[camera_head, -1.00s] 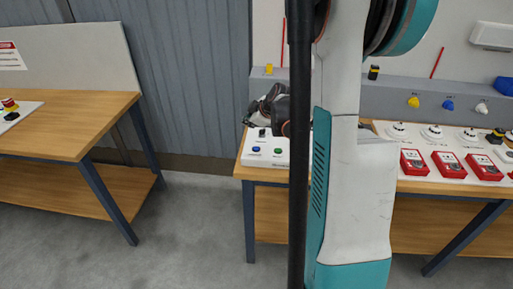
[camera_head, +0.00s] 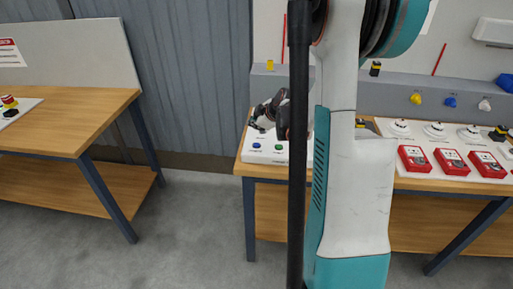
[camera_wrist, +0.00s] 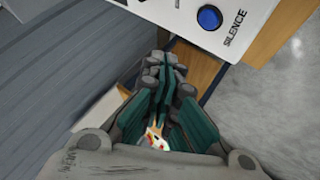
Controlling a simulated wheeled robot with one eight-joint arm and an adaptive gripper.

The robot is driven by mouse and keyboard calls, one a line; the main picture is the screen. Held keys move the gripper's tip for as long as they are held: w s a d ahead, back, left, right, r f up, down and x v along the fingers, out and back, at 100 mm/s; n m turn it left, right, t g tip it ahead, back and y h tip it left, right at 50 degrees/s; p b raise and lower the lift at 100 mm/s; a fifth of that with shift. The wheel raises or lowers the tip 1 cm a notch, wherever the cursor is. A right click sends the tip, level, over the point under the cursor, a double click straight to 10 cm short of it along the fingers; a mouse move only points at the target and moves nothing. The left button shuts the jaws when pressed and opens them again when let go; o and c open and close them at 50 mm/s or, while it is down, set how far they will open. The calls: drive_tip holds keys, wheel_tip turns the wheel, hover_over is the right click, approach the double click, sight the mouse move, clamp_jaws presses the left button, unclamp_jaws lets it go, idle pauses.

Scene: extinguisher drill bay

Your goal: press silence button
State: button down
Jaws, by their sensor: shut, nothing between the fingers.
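The blue silence button (camera_wrist: 209,17) sits on a white panel (camera_wrist: 181,10) with the word SILENCE beside it, at the top of the wrist view. In the head view the blue button (camera_head: 257,145) is at the left end of the white panel (camera_head: 264,157) on the bench. My gripper (camera_wrist: 168,72) is shut and empty, its tips apart from the button and below and left of it in the wrist view. In the head view my gripper (camera_head: 257,124) hangs just above and behind the button. The panel's right part is hidden by my arm and a black pole.
A green button (camera_head: 279,147) is right of the blue one. Red boxes (camera_head: 450,162) and white round devices (camera_head: 434,130) stand farther right on the bench (camera_head: 245,174). Another bench (camera_head: 95,125) is at the left, with open floor between.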

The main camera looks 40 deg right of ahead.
sight(255, 145)
drive_tip(key=shift+f+b, duration=1.95)
drive_tip(key=shift+f, duration=1.1)
drive_tip(key=shift+f, duration=0.1)
drive_tip(key=shift+f+b, duration=0.3)
drive_tip(key=shift+b, duration=0.15)
drive_tip(key=shift+f+b, duration=0.4)
drive_tip(key=shift+r+p, duration=0.55)
drive_tip(key=shift+r, duration=0.35)
drive_tip(key=shift+r+p, duration=1.7)
drive_tip(key=shift+r, duration=0.85)
